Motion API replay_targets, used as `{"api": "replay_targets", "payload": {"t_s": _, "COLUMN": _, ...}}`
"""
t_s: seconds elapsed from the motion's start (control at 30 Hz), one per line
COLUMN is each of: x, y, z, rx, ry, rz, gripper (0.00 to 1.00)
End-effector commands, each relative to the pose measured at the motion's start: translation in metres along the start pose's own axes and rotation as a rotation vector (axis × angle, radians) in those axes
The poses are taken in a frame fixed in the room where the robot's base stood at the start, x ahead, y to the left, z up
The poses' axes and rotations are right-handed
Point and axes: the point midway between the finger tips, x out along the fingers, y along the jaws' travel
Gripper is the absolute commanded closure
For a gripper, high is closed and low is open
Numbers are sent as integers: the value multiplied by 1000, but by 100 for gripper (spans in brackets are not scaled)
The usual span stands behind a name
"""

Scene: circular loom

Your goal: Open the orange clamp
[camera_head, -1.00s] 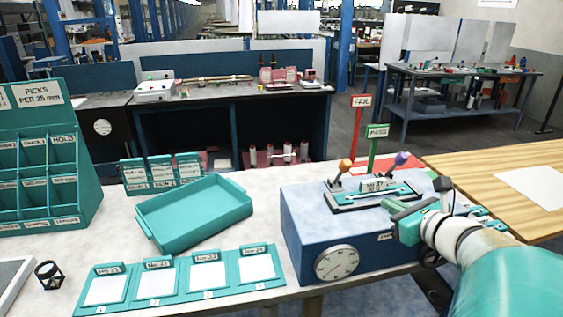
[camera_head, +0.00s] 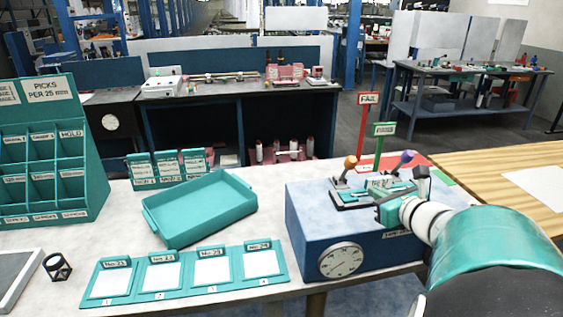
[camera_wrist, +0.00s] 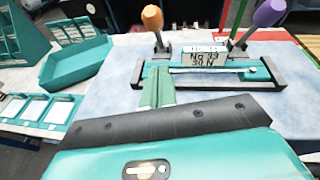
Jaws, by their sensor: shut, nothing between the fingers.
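The orange clamp is a lever with an orange knob (camera_head: 350,161) on a pale metal stem at the left end of a dark fixture (camera_head: 345,206) on a blue box. It stands near upright, and its knob shows at top centre in the wrist view (camera_wrist: 152,17). My gripper (camera_wrist: 158,72) is shut and empty, its teal fingers pointing at the fixture's near edge below the orange clamp. It looks apart from the knob; whether it touches the fixture I cannot tell. In the head view my gripper (camera_head: 380,200) is right of the orange lever, partly hiding the fixture.
A purple-knobbed lever (camera_head: 407,156) stands at the fixture's right end. A labelled plate (camera_wrist: 203,58) lies between the levers. Green PASS (camera_head: 384,129) and red FAIL (camera_head: 369,99) signs rise behind. A teal tray (camera_head: 205,212) stands left of the blue box (camera_head: 310,225).

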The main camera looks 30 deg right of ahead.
Motion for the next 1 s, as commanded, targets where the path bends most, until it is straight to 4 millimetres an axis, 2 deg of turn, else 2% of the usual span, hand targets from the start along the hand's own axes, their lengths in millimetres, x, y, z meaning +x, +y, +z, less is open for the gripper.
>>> {"api": "replay_targets", "payload": {"t_s": 0.2, "x": 43, "y": 1, "z": 1, "rx": 0, "ry": 0, "rz": 3, "gripper": 100}}
{"api": "replay_targets", "payload": {"t_s": 0.4, "x": 61, "y": 0, "z": 23, "rx": -1, "ry": 0, "rz": 1, "gripper": 100}}
{"api": "replay_targets", "payload": {"t_s": 1.0, "x": 67, "y": 0, "z": 29, "rx": -1, "ry": 7, "rz": 2, "gripper": 100}}
